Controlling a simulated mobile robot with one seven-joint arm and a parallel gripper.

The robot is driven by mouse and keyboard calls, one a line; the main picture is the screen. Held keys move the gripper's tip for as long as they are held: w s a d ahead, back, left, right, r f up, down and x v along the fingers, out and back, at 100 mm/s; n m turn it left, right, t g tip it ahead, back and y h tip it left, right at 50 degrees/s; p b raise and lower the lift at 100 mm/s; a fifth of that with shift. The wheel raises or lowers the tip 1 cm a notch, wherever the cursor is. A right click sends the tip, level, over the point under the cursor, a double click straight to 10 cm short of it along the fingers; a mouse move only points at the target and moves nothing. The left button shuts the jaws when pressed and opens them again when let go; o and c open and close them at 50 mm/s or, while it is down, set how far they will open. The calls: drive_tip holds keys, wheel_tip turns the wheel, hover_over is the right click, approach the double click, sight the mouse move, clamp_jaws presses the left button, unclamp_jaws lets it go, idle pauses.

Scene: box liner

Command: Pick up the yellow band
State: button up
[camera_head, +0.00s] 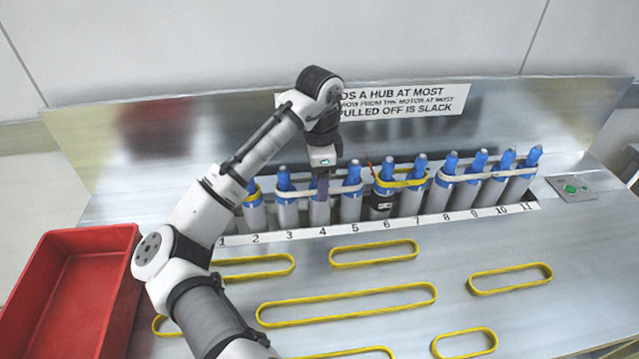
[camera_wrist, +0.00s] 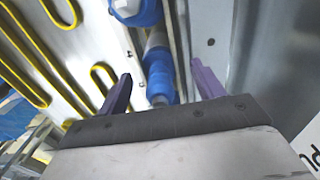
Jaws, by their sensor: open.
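Several yellow bands lie flat on the metal table, among them a long one (camera_head: 347,291), one at the upper middle (camera_head: 374,242) and one at the right (camera_head: 510,267). No yellow band shows between the fingers.
The numbered hubs stand in a row before a metal back wall with a sign (camera_head: 410,103). White bands (camera_head: 490,176) loop around other hubs. A red bin (camera_head: 70,290) is at the left, a green button (camera_head: 571,188) at the right.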

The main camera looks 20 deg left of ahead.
drive_tip(key=shift+c, duration=0.5)
drive_tip(key=c, duration=1)
drive_tip(key=shift+o, duration=0.2)
drive_tip(key=shift+r, duration=0.15)
